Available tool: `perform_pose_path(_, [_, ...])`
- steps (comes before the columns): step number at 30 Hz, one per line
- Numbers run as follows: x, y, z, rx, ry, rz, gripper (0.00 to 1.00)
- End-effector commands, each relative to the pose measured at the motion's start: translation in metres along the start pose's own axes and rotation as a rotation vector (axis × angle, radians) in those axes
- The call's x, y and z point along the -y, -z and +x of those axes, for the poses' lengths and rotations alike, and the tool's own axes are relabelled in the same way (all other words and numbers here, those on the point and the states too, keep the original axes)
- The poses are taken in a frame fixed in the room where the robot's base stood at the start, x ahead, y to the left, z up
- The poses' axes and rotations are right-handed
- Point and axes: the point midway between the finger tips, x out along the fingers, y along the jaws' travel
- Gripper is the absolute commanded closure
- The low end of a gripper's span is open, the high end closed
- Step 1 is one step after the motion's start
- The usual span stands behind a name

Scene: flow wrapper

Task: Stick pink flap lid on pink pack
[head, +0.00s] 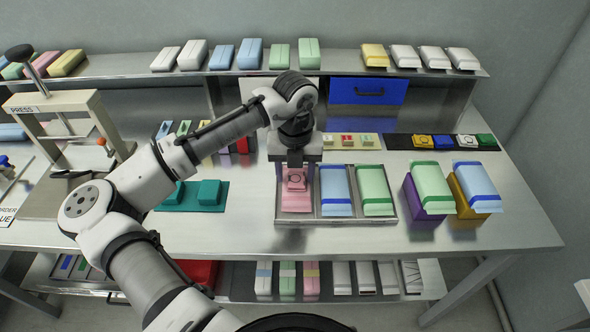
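The pink pack (296,205) lies in the left bay of a grey three-bay tray (337,221) in the middle of the table. The pink flap lid (295,182), with a dark ring mark on it, shows over the upper part of the pack. My gripper (295,178) points down there, with its fingers at the left and right sides of the lid. I cannot tell whether the fingers press on the lid or stand just clear of it, nor whether the lid touches the pack. The gripper hides the far end of the pack.
A blue pack (336,184) and a green pack (373,184) fill the other bays. A black mat (400,142) behind right holds several coloured lids. Packs lean on purple (428,222) and yellow (463,211) blocks at right. A press (70,135) stands at left.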

Motion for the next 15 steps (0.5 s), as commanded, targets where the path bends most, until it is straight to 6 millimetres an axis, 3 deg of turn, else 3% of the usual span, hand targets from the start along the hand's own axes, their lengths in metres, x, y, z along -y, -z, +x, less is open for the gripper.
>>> perform_pose_path(11, [0.0,-0.001,-0.002,0.002,0.0,0.0,0.36])
perform_pose_path(15, [0.0,-0.001,-0.014,0.004,0.0,-0.001,0.36])
